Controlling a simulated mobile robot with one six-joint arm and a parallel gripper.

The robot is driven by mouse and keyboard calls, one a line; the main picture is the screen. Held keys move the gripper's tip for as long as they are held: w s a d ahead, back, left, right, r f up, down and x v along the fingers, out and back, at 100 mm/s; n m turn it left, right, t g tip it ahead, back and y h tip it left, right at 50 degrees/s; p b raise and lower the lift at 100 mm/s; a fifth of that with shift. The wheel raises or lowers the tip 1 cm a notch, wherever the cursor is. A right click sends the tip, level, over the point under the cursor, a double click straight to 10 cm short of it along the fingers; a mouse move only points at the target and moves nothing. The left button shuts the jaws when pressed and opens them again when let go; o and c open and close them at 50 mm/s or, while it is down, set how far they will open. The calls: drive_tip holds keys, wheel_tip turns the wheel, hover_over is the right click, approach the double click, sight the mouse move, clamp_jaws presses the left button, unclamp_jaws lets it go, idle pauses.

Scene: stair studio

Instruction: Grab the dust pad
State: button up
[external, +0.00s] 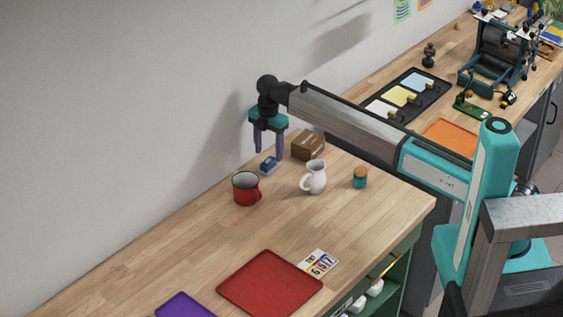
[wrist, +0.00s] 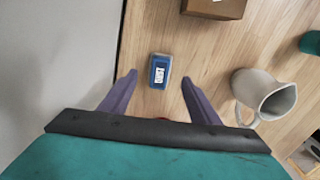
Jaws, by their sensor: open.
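The dust pad appears to be the small blue block with a white label (wrist: 160,71) lying on the wooden counter near the wall. It also shows in the external view (external: 268,164), between the red mug and the brown box. My gripper (external: 267,152) points down above the counter close to the pad. In the wrist view my gripper (wrist: 158,78) is open, with its two purple fingers apart and the pad between and slightly beyond their tips. Nothing is held. The pad's whole top is visible.
A red mug (external: 246,188), a white pitcher (external: 315,177), a brown box (external: 308,145) and a teal jar (external: 360,177) stand around the pad. The wall (wrist: 60,60) is close on the left. A red tray (external: 269,284) lies nearer the front, with bare counter between.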

sight(268, 161)
drive_tip(key=shift+f, duration=0.1)
drive_tip(key=shift+a+f+p, duration=0.1)
drive_tip(key=shift+f+p, duration=1.1)
drive_tip(key=shift+f, duration=1.25)
drive_tip(key=c, duration=1.2)
drive_tip(key=shift+o, duration=0.2)
drive_tip(key=shift+r+b, duration=1.5)
drive_tip(key=shift+r, duration=3.5)
